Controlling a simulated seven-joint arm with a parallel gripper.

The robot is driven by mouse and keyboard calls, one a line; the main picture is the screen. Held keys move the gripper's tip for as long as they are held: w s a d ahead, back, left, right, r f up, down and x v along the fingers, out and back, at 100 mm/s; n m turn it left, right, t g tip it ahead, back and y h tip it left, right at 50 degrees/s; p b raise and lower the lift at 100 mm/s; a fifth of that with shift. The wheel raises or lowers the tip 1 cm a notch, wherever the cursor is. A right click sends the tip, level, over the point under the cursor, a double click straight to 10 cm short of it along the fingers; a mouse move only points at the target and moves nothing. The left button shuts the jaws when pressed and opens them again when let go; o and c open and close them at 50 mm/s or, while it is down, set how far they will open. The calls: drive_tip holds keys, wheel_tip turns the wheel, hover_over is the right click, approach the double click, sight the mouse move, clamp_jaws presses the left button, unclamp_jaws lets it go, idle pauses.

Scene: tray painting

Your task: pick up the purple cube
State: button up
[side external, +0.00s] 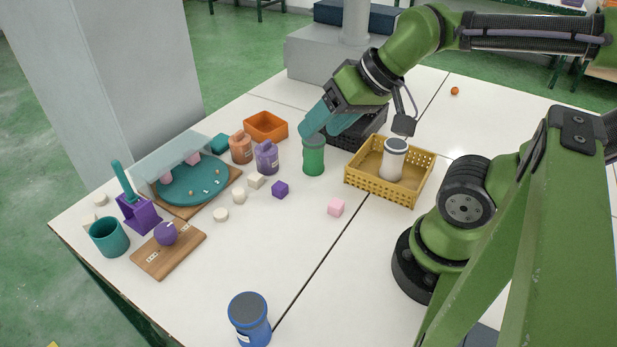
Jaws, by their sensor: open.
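My gripper (322,122) has teal fingers and is open. It is above and to the right of the cube in the picture, over or close to a green cylindrical container (314,156). I cannot tell whether the fingers touch that container. The cube is in full view and nothing is held that I can see.
White pieces (257,181) lie just left of the cube, and a purple bottle (266,157) stands behind it.

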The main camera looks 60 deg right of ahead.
drive_tip(key=n+g+h, duration=0.2)
drive_tip(key=n+g, duration=0.2)
drive_tip(key=g, duration=0.3)
hover_over(280, 185)
wheel_tip(280, 185, down, 19)
drive_tip(key=shift+w+a+r, duration=0.1)
drive_tip(key=shift+w+a, duration=0.05)
drive_tip(key=shift+f, duration=2.7)
drive_tip(key=shift+c, duration=0.3)
drive_tip(key=shift+s, duration=0.2)
drive_tip(key=c, duration=1)
drive_tip(key=shift+c, duration=0.2)
